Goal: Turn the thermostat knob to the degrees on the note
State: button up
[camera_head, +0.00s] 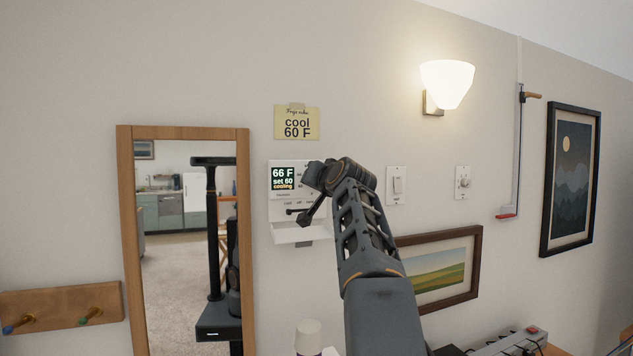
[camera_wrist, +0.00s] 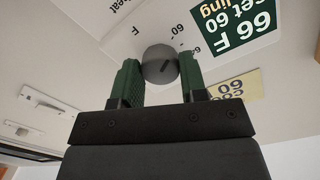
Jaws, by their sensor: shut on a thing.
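The yellow note (camera_head: 297,123) is taped to the wall above the thermostat and reads "cool 60 F". The white thermostat (camera_head: 283,206) has a dark display (camera_head: 283,178) reading "66 F", "set 60" and "cooling". My gripper (camera_head: 316,180) is at the thermostat's right part and hides the knob from the head view. In the wrist view my gripper (camera_wrist: 158,73) has its green fingers on either side of the round grey knob (camera_wrist: 158,62), shut on it. A dark pointer line shows on the knob's face, with "60" printed near it.
A white ledge (camera_head: 298,234) juts out below the thermostat. A wood-framed mirror (camera_head: 124,230) hangs to the left. A light switch (camera_head: 397,185) and a small dial (camera_head: 463,183) are to the right.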

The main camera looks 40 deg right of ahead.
jog(key=o, duration=0.9)
jog(key=shift+s, duration=0.15)
jog(key=b+v, duration=0.4)
jog(key=v, duration=0.9)
jog(key=shift+s+a+b, duration=0.1)
jog(key=shift+s+b, duration=0.2)
jog(key=shift+b, duration=0.1)
